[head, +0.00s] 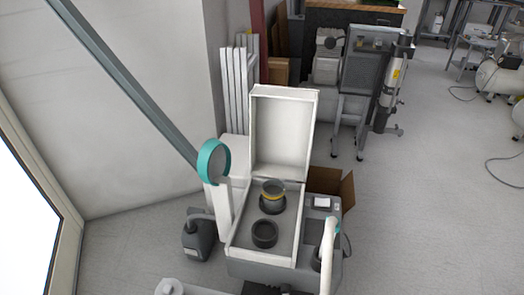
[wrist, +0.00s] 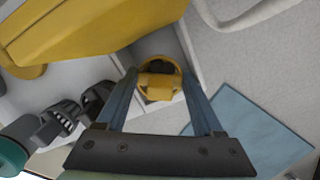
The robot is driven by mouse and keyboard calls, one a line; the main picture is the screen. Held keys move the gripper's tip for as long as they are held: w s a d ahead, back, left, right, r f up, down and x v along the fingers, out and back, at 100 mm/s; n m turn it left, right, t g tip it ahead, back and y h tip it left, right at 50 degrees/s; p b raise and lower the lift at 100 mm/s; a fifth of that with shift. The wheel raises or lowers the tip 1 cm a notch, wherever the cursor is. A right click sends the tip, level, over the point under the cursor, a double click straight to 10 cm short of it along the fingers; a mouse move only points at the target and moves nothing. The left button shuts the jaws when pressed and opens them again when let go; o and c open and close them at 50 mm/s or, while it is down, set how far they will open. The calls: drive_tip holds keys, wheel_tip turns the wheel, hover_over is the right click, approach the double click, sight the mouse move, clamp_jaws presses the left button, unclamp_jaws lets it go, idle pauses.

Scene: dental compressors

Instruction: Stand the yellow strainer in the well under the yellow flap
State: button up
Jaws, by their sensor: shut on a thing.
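In the wrist view my gripper (wrist: 160,82) has its two blue-grey fingers on either side of the yellow strainer (wrist: 160,82), a round yellow rim with a crosspiece and a dark inside. It is shut on the strainer. A large yellow flap-like part (wrist: 95,30) fills the upper left of that view, close to the camera. Pale walls show behind the strainer. I cannot tell whether it is in a well or above it, or whether it touches anything below. I cannot make out my gripper in the head view.
In the head view an open white box (head: 283,130) holds a dark ring (head: 265,233) and a dark cup with a yellow band (head: 272,189). A cardboard box (head: 331,184) stands behind it. The wrist view shows dark fittings (wrist: 62,116) at left and a blue sheet (wrist: 255,125) at right.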

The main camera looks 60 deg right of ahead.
drive_tip(key=shift+d+f, duration=0.1)
drive_tip(key=shift+f, duration=0.05)
idle(0.4)
drive_tip(key=shift+f+b, duration=1.8)
drive_tip(key=shift+f, duration=0.95)
drive_tip(key=shift+f, duration=0.15)
